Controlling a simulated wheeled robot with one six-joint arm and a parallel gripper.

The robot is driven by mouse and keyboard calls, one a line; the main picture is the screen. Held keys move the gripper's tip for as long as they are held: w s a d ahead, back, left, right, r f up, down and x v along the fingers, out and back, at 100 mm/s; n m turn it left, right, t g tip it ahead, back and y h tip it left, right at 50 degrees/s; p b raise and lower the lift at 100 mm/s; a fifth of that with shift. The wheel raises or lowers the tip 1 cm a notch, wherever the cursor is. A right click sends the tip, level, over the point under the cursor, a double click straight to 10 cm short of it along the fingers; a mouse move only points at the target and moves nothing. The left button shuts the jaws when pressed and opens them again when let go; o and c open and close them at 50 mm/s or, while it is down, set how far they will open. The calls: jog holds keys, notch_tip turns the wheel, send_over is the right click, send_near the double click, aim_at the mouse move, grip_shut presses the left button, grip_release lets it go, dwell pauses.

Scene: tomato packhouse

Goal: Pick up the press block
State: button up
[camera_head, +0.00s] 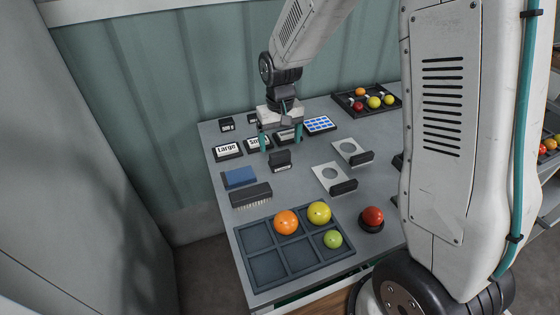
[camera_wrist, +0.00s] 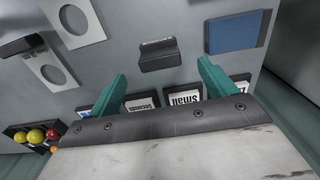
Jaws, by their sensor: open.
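A small dark block with a raised upright back (camera_head: 280,161), which looks like the press block, stands on the grey table in the head view. It also shows at the top middle of the wrist view (camera_wrist: 157,55). My gripper (camera_head: 281,141) points down over the table just behind it, near the label plates. In the wrist view my teal fingers (camera_wrist: 162,85) are wide apart with nothing between them, and the block lies a little beyond their tips. The gripper is open and does not touch the block.
Label plates, one reading Large (camera_head: 228,150), stand behind. A blue pad (camera_head: 239,177) and a dark brush (camera_head: 250,195) lie left. Two holed plates (camera_head: 330,172) with dark handles lie right. A compartment tray (camera_head: 266,268) with tomatoes and a red-topped button (camera_head: 372,217) are in front.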

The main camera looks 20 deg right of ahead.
aim_at(280, 153)
jog(key=f, duration=0.6)
jog(key=shift+w+f, duration=0.2)
jog(key=shift+c, duration=0.3)
jog(key=c, duration=1)
jog(key=shift+c, duration=0.2)
